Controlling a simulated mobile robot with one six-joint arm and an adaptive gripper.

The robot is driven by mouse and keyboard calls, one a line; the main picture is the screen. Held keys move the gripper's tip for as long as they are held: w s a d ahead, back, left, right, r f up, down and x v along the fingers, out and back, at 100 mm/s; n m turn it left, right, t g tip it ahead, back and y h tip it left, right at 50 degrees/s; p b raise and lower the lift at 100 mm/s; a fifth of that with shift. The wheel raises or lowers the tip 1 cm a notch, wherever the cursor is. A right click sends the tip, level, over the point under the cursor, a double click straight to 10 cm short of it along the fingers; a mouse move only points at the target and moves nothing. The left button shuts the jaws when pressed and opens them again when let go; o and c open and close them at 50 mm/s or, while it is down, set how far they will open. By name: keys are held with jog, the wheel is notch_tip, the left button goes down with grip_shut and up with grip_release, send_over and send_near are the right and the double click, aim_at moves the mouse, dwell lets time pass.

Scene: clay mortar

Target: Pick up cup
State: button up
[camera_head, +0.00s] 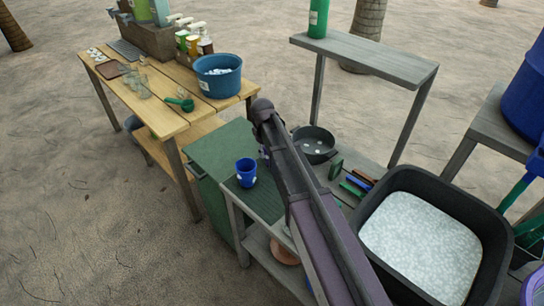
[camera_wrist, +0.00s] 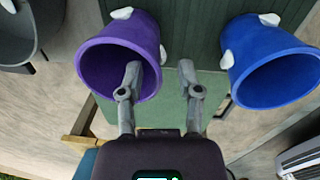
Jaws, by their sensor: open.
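In the wrist view, a purple cup (camera_wrist: 108,65) with white patches is at the left and a blue cup (camera_wrist: 262,50) with white patches is at the right. My gripper (camera_wrist: 160,72) is open and empty between them. Its left finger overlaps the purple cup's mouth; I cannot tell whether it is inside or only in front. The right finger is apart from the blue cup. In the head view the blue cup (camera_head: 246,172) stands upright on the dark green ribbed mat (camera_head: 262,203). There my arm hides the purple cup and the gripper.
A black basin of pale granules (camera_head: 430,250) and a black pot (camera_head: 317,144) are right of my arm. A raised grey shelf (camera_head: 375,60) stands behind. A wooden table (camera_head: 150,105) with a blue tub (camera_head: 218,75) is at the left. A green bin (camera_head: 215,150) adjoins the mat.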

aim_at(267, 165)
jog(key=shift+w+d+f+b, duration=0.1)
jog(key=shift+w+f+b, duration=0.05)
jog(key=shift+f+b, duration=1)
jog(key=shift+w+d+f+b, duration=0.1)
jog(key=shift+w+f+b, duration=0.05)
jog(key=shift+f+b, duration=1)
jog(key=shift+f, duration=0.1)
grip_shut()
